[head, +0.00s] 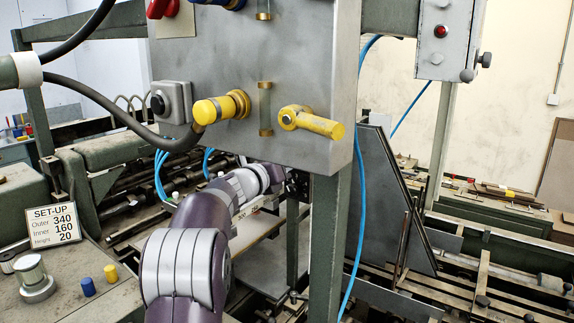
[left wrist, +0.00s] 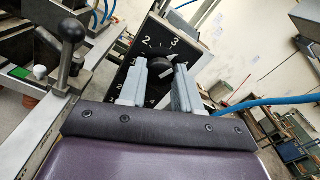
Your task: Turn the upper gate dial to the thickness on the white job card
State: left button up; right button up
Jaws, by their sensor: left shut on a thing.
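A black dial plate (left wrist: 151,47) with white numerals, among them 2 and 3, faces me in the left wrist view. Its dark round dial knob (left wrist: 166,69) sits between the fingers of my left gripper (left wrist: 167,83), which is shut on it. A short white mark shows near the knob's upper edge. I cannot tell from this view whether it is the upper dial. In the head view my left arm reaches up behind the grey panel, which hides the fingertips and dial. A white card (head: 53,226) headed SET-UP reads Outer 340, Inner 160, Height 20; no thickness line shows.
The grey control panel (head: 300,75) hangs close above my arm, with a yellow knob (head: 220,107) and yellow lever (head: 311,121). Blue hoses (head: 357,230) run down beside the post. A black ball-ended lever (left wrist: 70,38) stands left of my gripper.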

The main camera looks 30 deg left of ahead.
pick_arm(q)
jog(key=n+p, duration=0.2)
jog(key=n, duration=0.8)
jog(key=shift+a, duration=0.1)
jog(key=shift+f+n, duration=0.1)
jog(key=shift+n, duration=0.2)
dwell(0.3)
jog(key=o, duration=1)
jog(key=shift+o, duration=0.3)
jog(key=shift+s+a, duration=0.1)
jog(key=shift+s, duration=0.05)
